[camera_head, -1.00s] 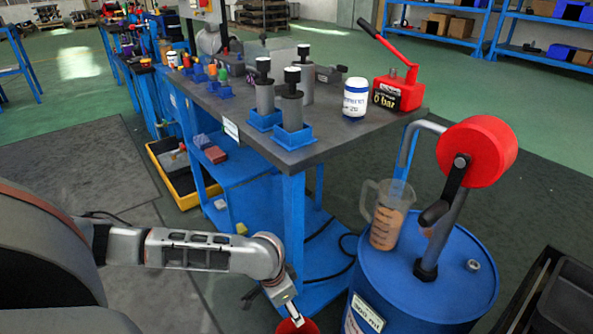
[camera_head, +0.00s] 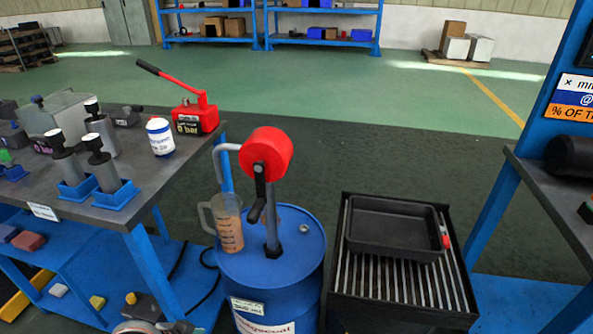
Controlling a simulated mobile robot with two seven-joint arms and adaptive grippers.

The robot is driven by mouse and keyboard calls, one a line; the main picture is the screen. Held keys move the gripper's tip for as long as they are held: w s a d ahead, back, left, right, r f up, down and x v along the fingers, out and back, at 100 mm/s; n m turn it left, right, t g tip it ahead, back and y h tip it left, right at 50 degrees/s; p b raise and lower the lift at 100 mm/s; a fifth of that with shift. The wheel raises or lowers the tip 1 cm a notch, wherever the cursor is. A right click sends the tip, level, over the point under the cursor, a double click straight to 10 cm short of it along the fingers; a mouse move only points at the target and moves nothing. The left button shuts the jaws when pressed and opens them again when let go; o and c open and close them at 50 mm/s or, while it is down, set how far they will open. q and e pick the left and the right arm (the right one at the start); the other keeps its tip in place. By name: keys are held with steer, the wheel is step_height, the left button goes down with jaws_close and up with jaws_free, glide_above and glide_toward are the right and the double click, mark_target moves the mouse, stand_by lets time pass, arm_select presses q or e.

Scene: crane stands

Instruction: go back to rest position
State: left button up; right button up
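My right arm and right gripper are not in view.
A workbench (camera_head: 185,172) with pump stands is at left. A blue drum (camera_head: 262,285) carries a red hand pump (camera_head: 268,155) and a measuring jug (camera_head: 228,225). A black tray (camera_head: 392,225) lies on a slatted stand (camera_head: 345,285). Another bench (camera_head: 545,195) stands at right. Open floor lies beyond.

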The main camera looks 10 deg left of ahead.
arm_select(q)
steer(key=s+d+r+t+h+p, duration=0.1)
steer(key=s+d+r+t+p, duration=0.1)
steer(key=s+d+r+p, duration=0.3)
steer(key=s+d+r+t+p, duration=0.1)
steer(key=d+r+t+p, duration=0.15)
steer(key=r, duration=0.35)
steer(key=s+r+p, duration=0.2)
steer(key=s+p, duration=0.1)
steer(key=s, duration=0.4)
steer(key=s+r+y+p, duration=0.1)
steer(key=s+r+p, duration=0.1)
steer(key=s+p, duration=0.2)
steer(key=s+a, duration=0.1)
steer(key=s, duration=0.2)
steer(key=shift+s+r+m+y+p, duration=0.15)
steer(key=shift+r+m+y+p, duration=0.15)
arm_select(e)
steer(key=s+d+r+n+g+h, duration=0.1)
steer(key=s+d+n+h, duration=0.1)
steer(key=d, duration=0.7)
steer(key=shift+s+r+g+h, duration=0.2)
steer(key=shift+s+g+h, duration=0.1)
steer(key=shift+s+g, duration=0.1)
